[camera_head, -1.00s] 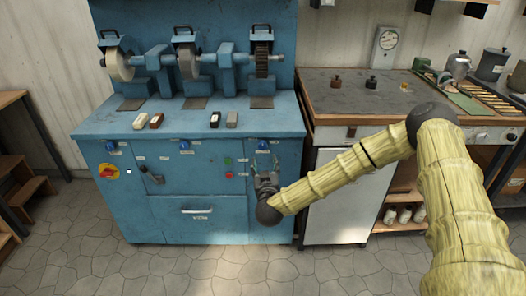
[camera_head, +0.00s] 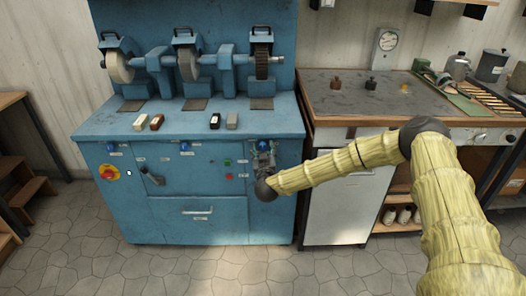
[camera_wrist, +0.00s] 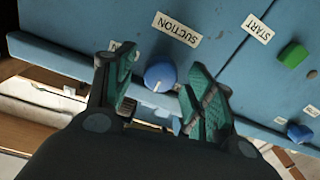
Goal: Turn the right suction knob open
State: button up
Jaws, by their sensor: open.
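The right suction knob is a blue round knob (camera_wrist: 160,77) with a pale pointer line, on the blue machine's front panel beside a white SUCTION label (camera_wrist: 177,29). In the wrist view it sits between and just beyond the open green-padded fingers of my gripper (camera_wrist: 160,100). I cannot tell whether either finger touches it. In the head view my gripper (camera_head: 264,158) is at the upper right of the machine front and hides most of this knob. Two other blue knobs, the middle one (camera_head: 185,147) and the left one (camera_head: 112,147), are on the same panel.
A green start button (camera_wrist: 293,54) is to the right in the wrist view. A red button (camera_head: 229,176), a lever (camera_head: 152,175) and a red-yellow switch (camera_head: 109,172) are on the blue machine (camera_head: 205,235). The worktop edge (camera_head: 190,137) overhangs above the knobs.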

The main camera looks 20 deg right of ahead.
jog(key=shift+c, duration=0.3)
jog(key=c, duration=1)
jog(key=shift+o, duration=0.2)
jog(key=shift+m, duration=0.4)
jog(key=shift+m+b, duration=0.95)
jog(key=shift+m, duration=0.45)
jog(key=m+b, duration=0.1)
jog(key=m, duration=0.1)
jog(key=m+b, duration=0.3)
jog(key=m, duration=0.1)
jog(key=shift+f, duration=0.25)
jog(key=m+b, duration=0.3)
jog(key=m, duration=0.1)
jog(key=shift+m+b, duration=0.4)
jog(key=shift+a+r+m+h+b, duration=0.1)
jog(key=shift+m+h+b, duration=0.2)
jog(key=shift+m+b, duration=1.3)
jog(key=shift+m, duration=0.5)
